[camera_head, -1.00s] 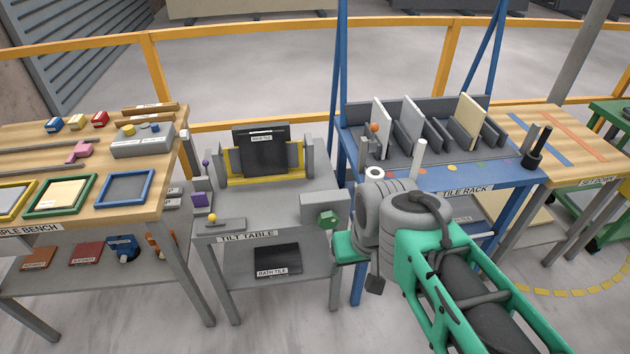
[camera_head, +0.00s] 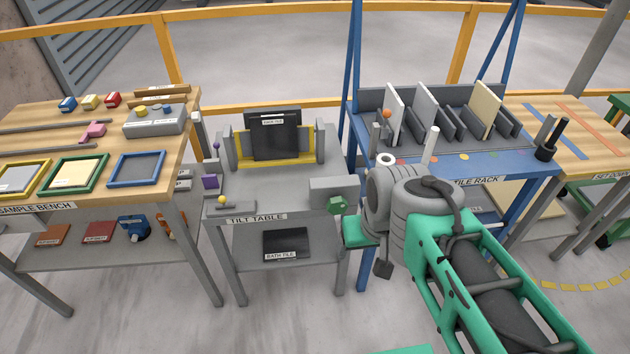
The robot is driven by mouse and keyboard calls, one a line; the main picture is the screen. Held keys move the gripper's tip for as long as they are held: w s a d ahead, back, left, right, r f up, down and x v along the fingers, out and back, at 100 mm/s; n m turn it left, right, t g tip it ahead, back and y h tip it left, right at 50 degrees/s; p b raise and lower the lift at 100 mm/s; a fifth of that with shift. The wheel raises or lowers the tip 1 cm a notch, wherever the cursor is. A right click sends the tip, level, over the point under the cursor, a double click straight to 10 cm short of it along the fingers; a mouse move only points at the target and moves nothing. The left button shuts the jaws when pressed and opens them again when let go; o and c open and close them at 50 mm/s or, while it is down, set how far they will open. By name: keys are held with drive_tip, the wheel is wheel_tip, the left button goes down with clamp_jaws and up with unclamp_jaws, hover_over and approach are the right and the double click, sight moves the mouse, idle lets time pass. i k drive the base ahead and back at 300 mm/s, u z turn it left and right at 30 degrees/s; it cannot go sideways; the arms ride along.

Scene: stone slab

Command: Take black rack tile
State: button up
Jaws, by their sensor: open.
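A black tile (camera_head: 274,136) with a white label stands upright, leaning slightly back, in the yellow-fronted holder of the tilt table (camera_head: 240,190). The small label seems to read rack tile, but I cannot be sure. A second black tile (camera_head: 286,242), labelled bath tile, lies on the lower shelf of that table. My gripper (camera_head: 381,265) is partly in view at the end of my folded arm, in front of the gap between tilt table and tile rack. It is open, apart from both black tiles, and its fingers are mostly hidden.
The blue tile rack (camera_head: 515,180) at right holds white, grey and cream tiles between dark dividers. The sample bench (camera_head: 190,105) stands at left with coloured frames and blocks. A yellow railing runs behind.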

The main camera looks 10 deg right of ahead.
sight(274, 136)
drive_tip(key=u, duration=3.8)
drive_tip(key=k, duration=3)
drive_tip(key=z, duration=0.95)
drive_tip(key=i, duration=1.65)
